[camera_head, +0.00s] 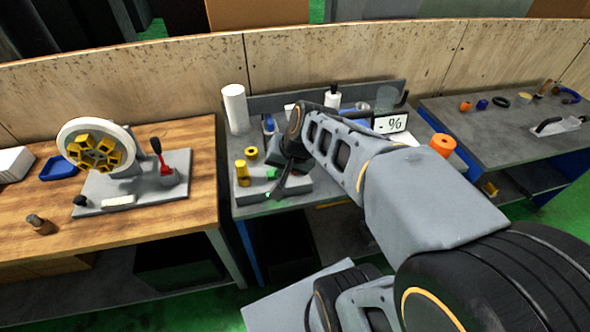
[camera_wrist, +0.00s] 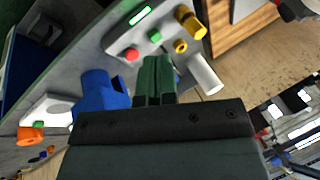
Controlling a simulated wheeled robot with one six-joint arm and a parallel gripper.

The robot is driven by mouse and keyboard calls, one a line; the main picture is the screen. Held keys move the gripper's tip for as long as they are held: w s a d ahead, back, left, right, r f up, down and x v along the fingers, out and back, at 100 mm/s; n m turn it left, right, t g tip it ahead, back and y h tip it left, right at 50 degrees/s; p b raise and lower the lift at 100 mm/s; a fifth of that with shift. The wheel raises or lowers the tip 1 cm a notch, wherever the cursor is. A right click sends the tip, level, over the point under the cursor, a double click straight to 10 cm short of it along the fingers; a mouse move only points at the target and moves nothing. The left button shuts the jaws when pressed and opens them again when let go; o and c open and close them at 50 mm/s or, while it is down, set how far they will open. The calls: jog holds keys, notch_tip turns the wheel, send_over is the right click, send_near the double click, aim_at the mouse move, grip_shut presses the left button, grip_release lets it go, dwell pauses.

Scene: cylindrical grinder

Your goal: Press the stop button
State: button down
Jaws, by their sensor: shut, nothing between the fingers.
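The red button (camera_wrist: 132,54), which looks like the stop button, sits on a light grey control box (camera_wrist: 118,40) in the wrist view. A green button (camera_wrist: 154,36) is beside it, and a lit green strip (camera_wrist: 141,15) is farther along the box. My gripper (camera_wrist: 155,60) is shut and empty, with its green fingers together. Its tips appear just right of the red button in the wrist view; I cannot tell the gap. In the head view my gripper (camera_head: 284,180) is over the control box (camera_head: 300,187), and the red button is hidden; the green button (camera_head: 271,174) shows.
A yellow cylinder (camera_head: 242,173), a yellow ring (camera_head: 251,153) and a white cylinder (camera_head: 235,108) stand at the left of the grey bench. A blue part (camera_wrist: 97,95) is close to the fingers in the wrist view. A sign (camera_head: 390,123) stands behind my arm.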

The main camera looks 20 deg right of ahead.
jog(key=w+d+f+m+t+y, duration=0.1)
jog(key=w+d+f+m, duration=0.3)
jog(key=w+m, duration=0.3)
jog(key=w+d+f+m+t+y, duration=0.1)
jog(key=w+d+f+m+t, duration=0.1)
jog(key=w+d+f+m, duration=0.2)
jog(key=w+d+m, duration=0.2)
jog(key=w+m, duration=0.2)
jog(key=shift+d+f+b, duration=0.15)
jog(key=shift+d+b, duration=0.25)
jog(key=shift+w+f, duration=0.1)
jog(key=shift+f, duration=0.05)
notch_tip(320, 180, down, 9)
jog(key=b, duration=0.7)
jog(key=shift+r+b, duration=0.2)
jog(key=shift+b, duration=0.15)
jog(key=shift+f, duration=0.1)
dwell(0.6)
jog(key=shift+f+b, duration=0.3)
jog(key=shift+b, duration=0.2)
